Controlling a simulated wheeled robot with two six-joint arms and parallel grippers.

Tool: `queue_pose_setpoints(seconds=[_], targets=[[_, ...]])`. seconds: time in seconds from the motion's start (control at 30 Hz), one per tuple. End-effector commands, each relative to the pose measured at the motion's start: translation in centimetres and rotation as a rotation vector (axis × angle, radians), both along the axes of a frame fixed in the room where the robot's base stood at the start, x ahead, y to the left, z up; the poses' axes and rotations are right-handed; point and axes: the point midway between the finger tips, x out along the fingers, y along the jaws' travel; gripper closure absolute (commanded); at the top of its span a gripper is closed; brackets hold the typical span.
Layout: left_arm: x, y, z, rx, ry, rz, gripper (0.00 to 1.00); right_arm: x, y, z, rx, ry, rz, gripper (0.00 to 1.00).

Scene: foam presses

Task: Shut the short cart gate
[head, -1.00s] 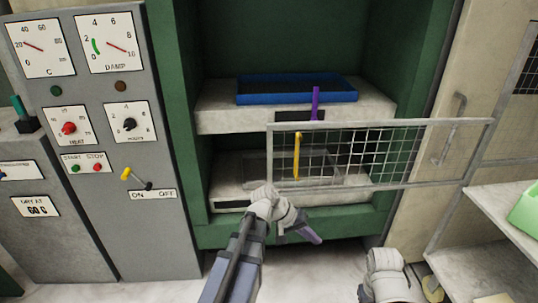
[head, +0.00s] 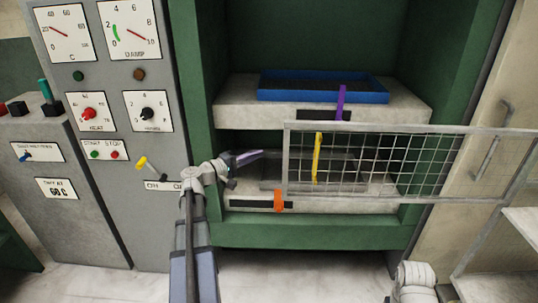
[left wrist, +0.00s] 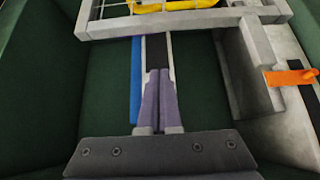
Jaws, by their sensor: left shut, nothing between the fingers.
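The short cart gate (head: 400,128) is a grey framed wire-mesh panel on the right in the head view. It reaches left across the front of the green press, with a yellow handle (head: 318,158) near its free end. Its frame also shows at the top of the left wrist view (left wrist: 110,30). My left gripper (head: 261,153) is shut and empty just left of the gate's free edge, its purple fingers pointing right. The fingers show together in the left wrist view (left wrist: 158,75). I cannot tell whether they touch the gate. My right gripper is out of view; only part of that arm shows.
A blue tray (head: 320,96) with a purple handle (head: 340,102) is on the upper pale platen. An orange handle (head: 278,199) sticks out from the lower platen below my left gripper. The control panel (head: 105,185) stands left of the arm. Shelves (head: 520,218) are at lower right.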

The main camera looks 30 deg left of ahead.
Motion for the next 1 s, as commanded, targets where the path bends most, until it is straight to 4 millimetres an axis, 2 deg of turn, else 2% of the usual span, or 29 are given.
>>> queue_pose_setpoints(seconds=[0.4, 0.5, 0.57, 0.7, 1.0], targets=[[7.7, -2.9, 0.0, 0.001, 0.001, -0.005, 1.00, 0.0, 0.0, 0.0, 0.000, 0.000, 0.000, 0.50], [9.1, -3.5, 0.0, 0.002, 0.002, -0.004, 1.00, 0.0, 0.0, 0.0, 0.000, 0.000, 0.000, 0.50], [7.4, -4.3, 0.0, 0.002, 0.002, 0.000, 1.00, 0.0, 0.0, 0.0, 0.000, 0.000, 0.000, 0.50], [6.0, -5.0, 0.0, 0.002, 0.002, 0.000, 1.00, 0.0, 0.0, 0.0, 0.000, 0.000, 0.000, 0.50], [5.2, -5.4, 0.0, 0.002, 0.002, -0.001, 1.00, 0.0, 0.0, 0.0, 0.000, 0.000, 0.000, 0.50]])
